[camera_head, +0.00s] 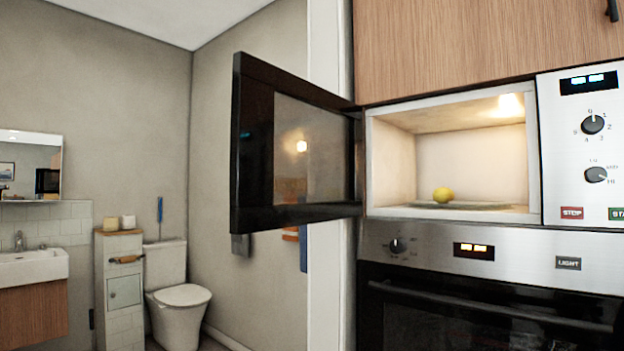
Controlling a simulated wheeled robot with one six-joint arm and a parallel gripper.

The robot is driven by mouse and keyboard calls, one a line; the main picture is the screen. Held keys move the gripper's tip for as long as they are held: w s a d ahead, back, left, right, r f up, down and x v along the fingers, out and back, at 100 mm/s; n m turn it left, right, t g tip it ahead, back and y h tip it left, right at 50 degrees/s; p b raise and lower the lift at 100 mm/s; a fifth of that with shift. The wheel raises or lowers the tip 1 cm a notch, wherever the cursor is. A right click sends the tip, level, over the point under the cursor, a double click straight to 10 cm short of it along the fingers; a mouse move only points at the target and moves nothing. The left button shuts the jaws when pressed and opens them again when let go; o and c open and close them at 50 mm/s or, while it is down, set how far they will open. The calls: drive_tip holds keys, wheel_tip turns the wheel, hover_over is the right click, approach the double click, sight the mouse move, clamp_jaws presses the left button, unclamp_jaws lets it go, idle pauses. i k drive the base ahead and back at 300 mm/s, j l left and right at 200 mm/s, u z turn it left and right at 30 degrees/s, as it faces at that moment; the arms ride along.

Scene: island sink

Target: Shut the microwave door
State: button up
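The microwave (374,150) is built into the cabinet wall on the right, with its inside lit. Its black-framed door (252,217) is hinged on the left side and stands wide open, swung out to the left. A yellow round fruit, like a lemon (443,195), sits on the plate (480,206) inside. The control panel (575,150) with dials is at the right of the opening. My gripper is not in view.
An oven (480,315) with a control strip is below the microwave, and wooden cabinet doors (470,45) are above. A toilet (180,300), a narrow tiled cabinet (125,290) and a sink (35,265) stand farther back at the left. Nothing visible blocks the space before the opening.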

sight(335, 126)
drive_tip(key=i+j, duration=0.45)
drive_tip(key=i+j+z, duration=0.1)
drive_tip(key=i+j, duration=0.35)
drive_tip(key=j, duration=0.15)
drive_tip(key=i+j+z, duration=0.1)
drive_tip(key=i+j, duration=0.35)
drive_tip(key=k+j, duration=0.2)
drive_tip(key=k, duration=0.1)
